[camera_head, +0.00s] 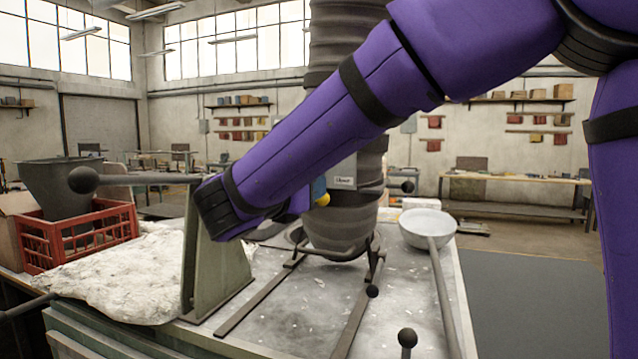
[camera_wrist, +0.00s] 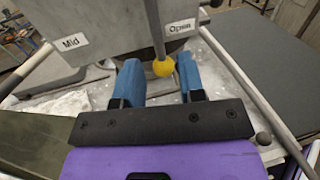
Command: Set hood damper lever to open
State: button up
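The damper lever is a thin grey rod ending in a yellow ball knob (camera_wrist: 163,68). It hangs down the grey hood panel (camera_wrist: 105,30) just left of the "Open" label (camera_wrist: 181,26), and the "Mid" label (camera_wrist: 75,42) is farther left. My gripper (camera_wrist: 160,78) has two blue fingers spread apart. The knob shows between the fingertips, with a gap on both sides. In the head view the yellow knob (camera_head: 323,199) shows beside my gripper's blue part, and my purple arm hides much of the hood there.
Below the hood is a bench top (camera_head: 285,305) with rails. A ladle (camera_head: 427,228) with a long handle lies at right. A stand with a ball-ended bar (camera_head: 140,179) is at left, near a red crate (camera_head: 75,237) and a crumpled pale sheet (camera_head: 115,275).

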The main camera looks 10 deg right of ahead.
jog(key=shift+v, duration=2.65)
jog(key=s+d+f+m+g+y, duration=0.2)
jog(key=s+d+m+g, duration=0.25)
jog(key=d, duration=0.45)
jog(key=s+d+f+m+g+y, duration=0.15)
jog(key=s+d+m+g, duration=0.35)
jog(key=d, duration=0.5)
jog(key=s+d+f+m+t+y, duration=0.1)
jog(key=s+d+f+m+y, duration=0.1)
jog(key=s+m, duration=0.4)
jog(key=s+d+f+m+t+y, duration=0.1)
jog(key=s+d+f+m+y, duration=0.1)
jog(key=s+f+m+y, duration=0.2)
jog(key=s+m+y, duration=0.3)
jog(key=m, duration=0.4)
jog(key=shift+s+f+m, duration=0.2)
jog(key=shift+s+m, duration=0.1)
jog(key=shift+m, duration=0.05)
